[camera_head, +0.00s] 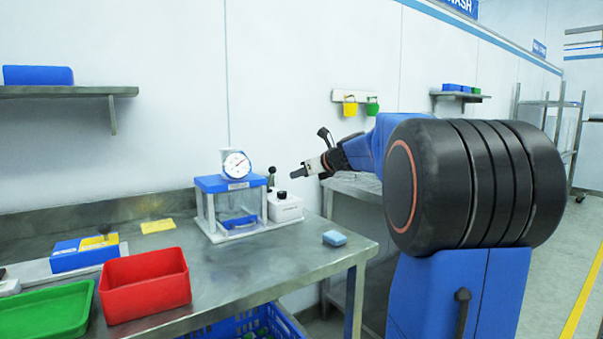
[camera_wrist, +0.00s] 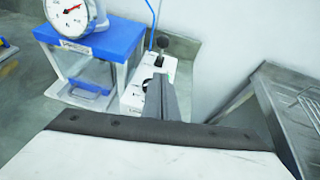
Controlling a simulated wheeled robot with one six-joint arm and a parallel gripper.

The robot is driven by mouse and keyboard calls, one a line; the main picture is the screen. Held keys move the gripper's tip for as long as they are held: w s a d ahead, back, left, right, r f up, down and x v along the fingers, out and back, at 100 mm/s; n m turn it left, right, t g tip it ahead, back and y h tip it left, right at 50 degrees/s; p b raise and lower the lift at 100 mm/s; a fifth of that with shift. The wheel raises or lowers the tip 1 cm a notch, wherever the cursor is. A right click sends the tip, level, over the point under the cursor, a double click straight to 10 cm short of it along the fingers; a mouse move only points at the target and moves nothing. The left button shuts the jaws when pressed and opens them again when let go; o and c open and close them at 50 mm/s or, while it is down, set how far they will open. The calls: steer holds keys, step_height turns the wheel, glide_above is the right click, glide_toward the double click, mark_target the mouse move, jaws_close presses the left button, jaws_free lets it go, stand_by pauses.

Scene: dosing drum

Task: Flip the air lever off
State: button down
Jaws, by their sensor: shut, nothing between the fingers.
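The air lever (camera_head: 271,177) is a thin dark stalk with a round black knob. It stands upright at the back of a white valve box (camera_head: 286,210). In the wrist view the lever (camera_wrist: 163,44) rises at the far end of the white box (camera_wrist: 133,97). My gripper (camera_head: 294,177) is shut and empty, above and to the right of the box in the head view, apart from the lever. In the wrist view my gripper fingers (camera_wrist: 162,97) are together and cover part of the box and its black knob.
A blue-topped dosing drum (camera_head: 231,183) with a round gauge (camera_head: 237,164) stands left of the box. A red bin (camera_head: 145,290) and green tray (camera_head: 48,312) are at the left. The table (camera_head: 262,264) front is clear.

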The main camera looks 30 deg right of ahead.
steer(key=x, duration=0.5)
steer(key=w, duration=0.3)
steer(key=shift+a+r, duration=0.3)
steer(key=shift+r, duration=0.1)
steer(key=shift+w+a+r, duration=0.1)
steer(key=shift+w+r, duration=0.15)
steer(key=shift+w, duration=0.3)
steer(key=shift+w+r, duration=0.1)
steer(key=shift+r, duration=0.05)
steer(key=w+r+g, duration=0.3)
steer(key=w+r, duration=0.1)
steer(key=w, duration=0.7)
steer(key=shift+w+a, duration=0.25)
steer(key=shift+w, duration=0.1)
steer(key=shift+f, duration=0.15)
